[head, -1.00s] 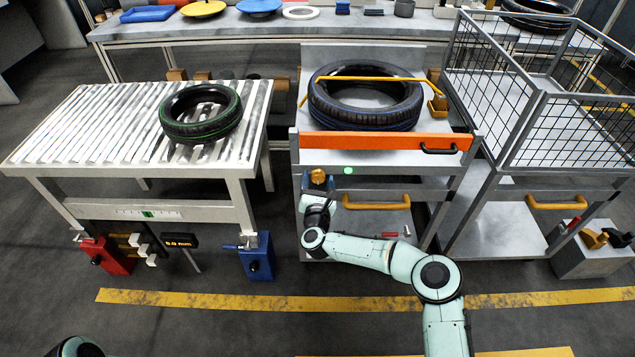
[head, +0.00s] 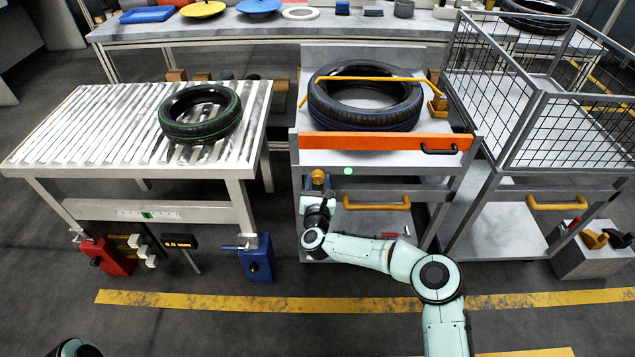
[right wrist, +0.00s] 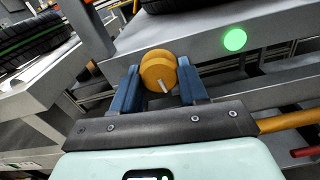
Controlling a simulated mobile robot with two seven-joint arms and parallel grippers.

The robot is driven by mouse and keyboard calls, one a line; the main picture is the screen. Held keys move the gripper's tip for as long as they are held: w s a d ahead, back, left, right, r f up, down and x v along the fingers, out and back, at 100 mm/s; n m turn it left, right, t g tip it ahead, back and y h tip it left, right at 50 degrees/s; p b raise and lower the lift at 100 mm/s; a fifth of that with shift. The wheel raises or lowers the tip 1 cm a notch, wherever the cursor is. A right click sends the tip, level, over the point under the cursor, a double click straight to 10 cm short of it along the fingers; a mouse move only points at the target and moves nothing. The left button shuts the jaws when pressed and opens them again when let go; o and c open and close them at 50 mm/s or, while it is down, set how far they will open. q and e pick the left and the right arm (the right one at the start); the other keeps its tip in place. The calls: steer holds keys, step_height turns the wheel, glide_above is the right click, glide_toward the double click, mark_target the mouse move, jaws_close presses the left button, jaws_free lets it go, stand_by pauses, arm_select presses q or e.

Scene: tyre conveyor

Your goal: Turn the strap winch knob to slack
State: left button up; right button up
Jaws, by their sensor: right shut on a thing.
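The strap winch knob (right wrist: 158,71) is a round orange-yellow knob with a white pointer line on its face, which points down and slightly right in the right wrist view. It sits on the front left of the cart (head: 377,181) and also shows in the head view (head: 318,177). My right gripper (right wrist: 160,85) is shut on it, with one blue finger on each side. A yellow strap (head: 365,79) runs over the blue-marked tyre (head: 366,112) on the cart. Only a piece of my left arm shows at the bottom left; its gripper is out of view.
A green light (head: 348,171) glows right of the knob; it also shows in the right wrist view (right wrist: 235,40). An orange bar (head: 385,143) crosses the cart front, and a yellow handle (head: 377,203) lies below. A roller table (head: 60,160) stands left, a mesh cage (head: 540,110) right.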

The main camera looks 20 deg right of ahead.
steer(key=n, duration=0.4)
steer(key=shift+d, duration=0.1)
steer(key=n+b, duration=0.1)
steer(key=n, duration=0.8)
steer(key=shift+r+n, duration=0.15)
steer(key=shift+n, duration=0.15)
steer(key=n, duration=0.4)
steer(key=shift+d, duration=0.1)
steer(key=n, duration=0.4)
steer(key=shift+r, duration=0.15)
steer(key=n, duration=0.4)
steer(key=shift+r+n, duration=0.1)
steer(key=shift+n, duration=0.2)
steer(key=n, duration=0.3)
steer(key=shift+n, duration=0.3)
arm_select(q)
steer(key=shift+w+a+f+p, duration=0.15)
steer(key=shift+w+p, duration=0.15)
steer(key=shift+p, duration=0.1)
arm_select(e)
steer(key=shift+n, duration=2.2)
